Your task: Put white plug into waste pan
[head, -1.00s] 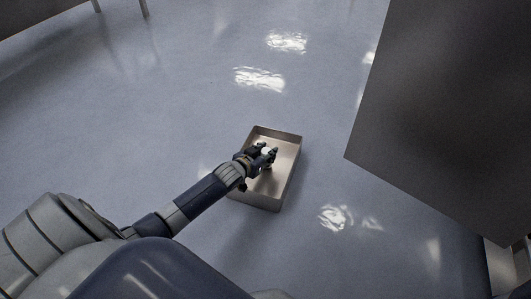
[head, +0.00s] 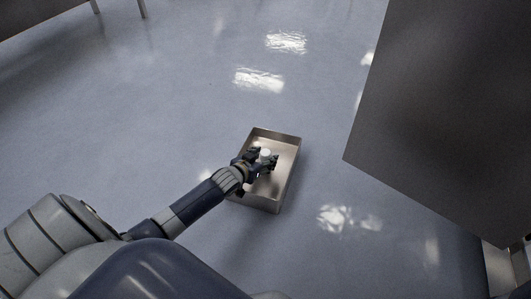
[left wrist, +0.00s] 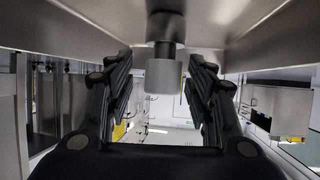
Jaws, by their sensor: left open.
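The waste pan (head: 285,185) is a shallow metal tray on the floor in the middle of the head view. The white plug (head: 265,153) is over the pan's interior, between the fingers of my left gripper (head: 263,158). In the left wrist view, the plug (left wrist: 163,76) looks like a pale grey cylinder with a dark stem, between the spread fingers (left wrist: 161,88) with gaps on both sides. Its stem reaches toward the pan's metal surface (left wrist: 85,12) at the top. My left gripper is open. My right gripper is not seen.
A large dark panel (head: 440,110) stands to the right of the pan. A piece of furniture (head: 30,15) with thin legs is at the upper left. The glossy floor (head: 150,110) around the pan is clear.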

